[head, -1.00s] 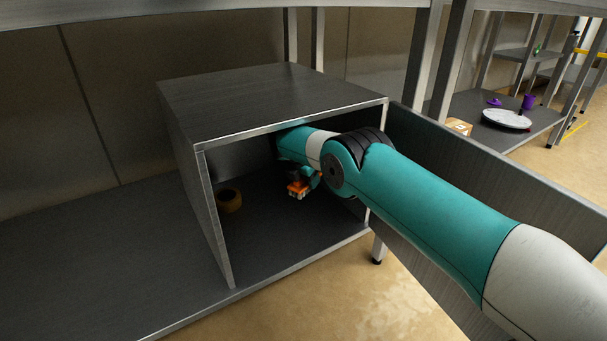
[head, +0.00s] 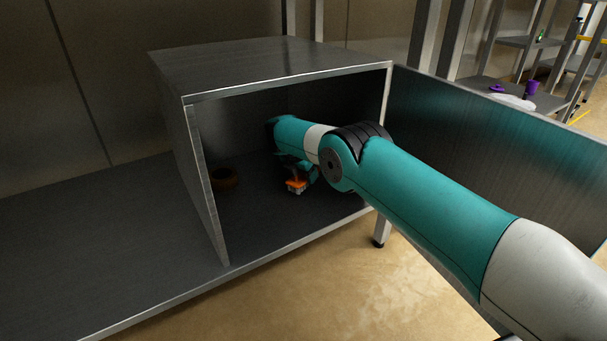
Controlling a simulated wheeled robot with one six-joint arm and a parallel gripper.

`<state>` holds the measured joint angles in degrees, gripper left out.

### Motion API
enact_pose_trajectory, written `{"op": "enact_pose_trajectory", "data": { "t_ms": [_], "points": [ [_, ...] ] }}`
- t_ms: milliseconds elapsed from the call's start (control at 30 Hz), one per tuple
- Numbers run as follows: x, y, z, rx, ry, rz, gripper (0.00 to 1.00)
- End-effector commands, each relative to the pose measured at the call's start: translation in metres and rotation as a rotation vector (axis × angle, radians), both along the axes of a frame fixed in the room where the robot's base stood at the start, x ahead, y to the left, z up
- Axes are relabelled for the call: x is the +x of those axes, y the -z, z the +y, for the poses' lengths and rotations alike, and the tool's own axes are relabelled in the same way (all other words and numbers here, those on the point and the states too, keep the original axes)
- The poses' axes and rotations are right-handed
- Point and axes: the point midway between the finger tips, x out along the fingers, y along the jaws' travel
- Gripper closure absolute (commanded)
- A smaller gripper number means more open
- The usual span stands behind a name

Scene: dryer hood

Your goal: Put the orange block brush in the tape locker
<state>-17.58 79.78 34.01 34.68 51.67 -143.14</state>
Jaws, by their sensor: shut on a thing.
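The tape locker (head: 196,150) is a dark grey metal box on a shelf, with its front open and its door (head: 500,150) swung out to the right. My arm reaches in through the opening. The orange block brush (head: 295,184) is inside the locker, low and near the middle. My gripper (head: 297,176) is shut on the brush, partly hidden by my own wrist. The brush is close to the locker floor; I cannot tell whether it touches.
The shelf (head: 90,240) left of the locker is bare. The locker's left wall and the open door flank my arm. Behind at the right, another rack holds a white plate (head: 513,101) and a purple cup (head: 531,88).

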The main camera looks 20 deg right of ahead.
Motion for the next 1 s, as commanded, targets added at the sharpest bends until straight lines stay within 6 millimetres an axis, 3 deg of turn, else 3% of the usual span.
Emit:
{"op": "enact_pose_trajectory", "data": {
  "t_ms": [967,1000],
  "points": [
    [0.000,0.012,0.000,0.000,0.000,0.000,0.76],
    [0.000,0.011,0.000,0.000,0.000,0.000,0.41]
  ]
}}
